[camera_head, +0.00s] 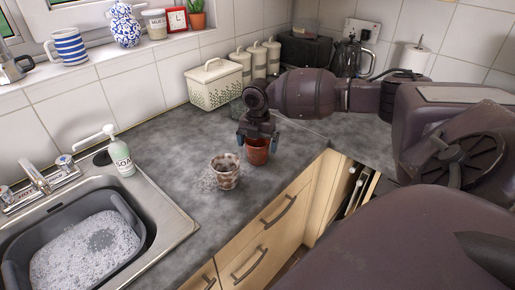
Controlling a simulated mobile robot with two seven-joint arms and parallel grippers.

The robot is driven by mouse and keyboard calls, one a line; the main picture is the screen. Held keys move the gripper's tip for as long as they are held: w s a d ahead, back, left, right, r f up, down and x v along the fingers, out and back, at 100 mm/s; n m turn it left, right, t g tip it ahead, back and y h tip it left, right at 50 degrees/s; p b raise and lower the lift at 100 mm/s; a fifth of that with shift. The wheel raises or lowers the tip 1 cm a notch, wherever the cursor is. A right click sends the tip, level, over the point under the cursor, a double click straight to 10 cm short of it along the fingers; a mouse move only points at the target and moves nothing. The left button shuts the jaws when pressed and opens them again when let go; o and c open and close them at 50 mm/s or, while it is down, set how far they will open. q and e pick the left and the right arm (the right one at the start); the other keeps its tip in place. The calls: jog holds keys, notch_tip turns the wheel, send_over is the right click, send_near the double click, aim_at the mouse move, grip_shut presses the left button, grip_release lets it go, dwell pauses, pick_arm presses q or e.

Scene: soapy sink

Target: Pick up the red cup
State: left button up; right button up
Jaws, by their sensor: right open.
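The red cup (257,155) is plain reddish-brown and stands upright on the grey worktop near the corner of its front edge. My right gripper (257,141) is open and points down at the cup. Its two fingertips show at the left and right of the cup's rim, and the gripper hides part of the cup's top. I cannot tell whether the fingers touch the cup. My left gripper is not in view.
A brown-and-white patterned cup (226,173) stands just left of the red cup. A cream bread bin (214,88) and canisters (258,62) stand behind. A sink (167,232) with a soapy tub and a soap bottle (122,157) are at left. Worktop (165,135) between is clear.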

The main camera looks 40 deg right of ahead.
jog(key=shift+f, duration=0.65)
jog(key=shift+c, duration=0.2)
jog(key=c, duration=0.8)
jog(key=shift+r, duration=0.1)
